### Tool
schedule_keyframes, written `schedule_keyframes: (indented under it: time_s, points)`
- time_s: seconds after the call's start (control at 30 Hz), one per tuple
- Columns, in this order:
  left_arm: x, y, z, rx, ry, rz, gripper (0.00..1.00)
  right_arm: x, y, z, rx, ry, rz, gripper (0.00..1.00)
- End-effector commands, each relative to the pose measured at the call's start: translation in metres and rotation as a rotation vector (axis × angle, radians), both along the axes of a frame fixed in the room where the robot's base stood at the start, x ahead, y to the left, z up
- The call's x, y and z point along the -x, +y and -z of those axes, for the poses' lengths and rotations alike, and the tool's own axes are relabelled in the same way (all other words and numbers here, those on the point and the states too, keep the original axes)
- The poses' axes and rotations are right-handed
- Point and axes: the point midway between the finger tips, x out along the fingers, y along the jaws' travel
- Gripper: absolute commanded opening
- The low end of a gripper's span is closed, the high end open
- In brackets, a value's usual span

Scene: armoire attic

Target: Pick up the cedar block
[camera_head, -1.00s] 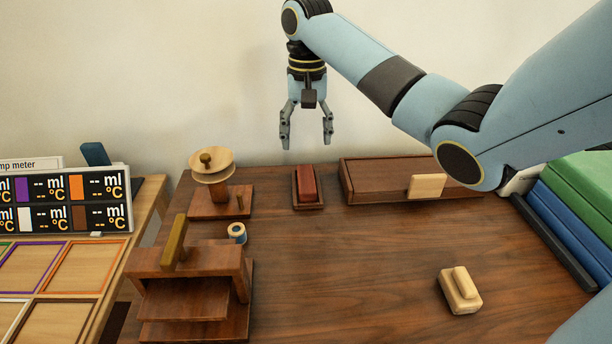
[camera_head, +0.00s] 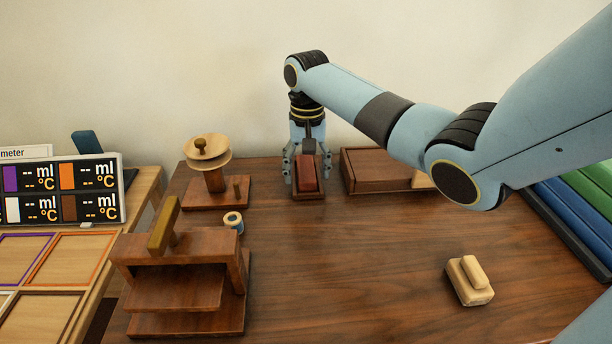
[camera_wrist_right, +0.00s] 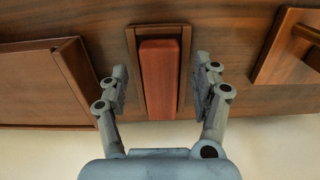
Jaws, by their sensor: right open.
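The cedar block (camera_head: 307,175) is a reddish-brown bar lying in a small dark wooden tray (camera_head: 308,195) near the back of the table. In the right wrist view the block (camera_wrist_right: 159,80) sits between the fingers, inside the tray's rim (camera_wrist_right: 186,62). My right gripper (camera_head: 306,178) is open and points down at the tray, with one finger on each side. In the wrist view a gap shows between each finger and the block. My left gripper is not in view.
A wooden spool stand (camera_head: 214,190) is left of the tray, and a long wooden box (camera_head: 375,172) is right of it. A wooden press (camera_head: 185,270) stands front left, beside a small blue-and-cream spool (camera_head: 233,221). A pale block (camera_head: 469,281) lies front right. The table's middle is clear.

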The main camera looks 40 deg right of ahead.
Motion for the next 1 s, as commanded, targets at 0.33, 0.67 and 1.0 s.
schedule_keyframes:
  time_s: [0.33, 0.67, 1.0]
  points:
    - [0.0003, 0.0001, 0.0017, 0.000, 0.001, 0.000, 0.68, 0.0001, 0.0000, 0.0084, 0.001, -0.001, 0.000, 0.63]
    - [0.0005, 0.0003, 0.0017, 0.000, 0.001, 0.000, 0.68, 0.0002, 0.0001, 0.0083, 0.000, 0.000, 0.000, 0.20]
    - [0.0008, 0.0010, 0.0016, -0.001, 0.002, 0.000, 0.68, 0.0000, 0.0000, 0.0077, 0.001, -0.001, 0.000, 0.00]
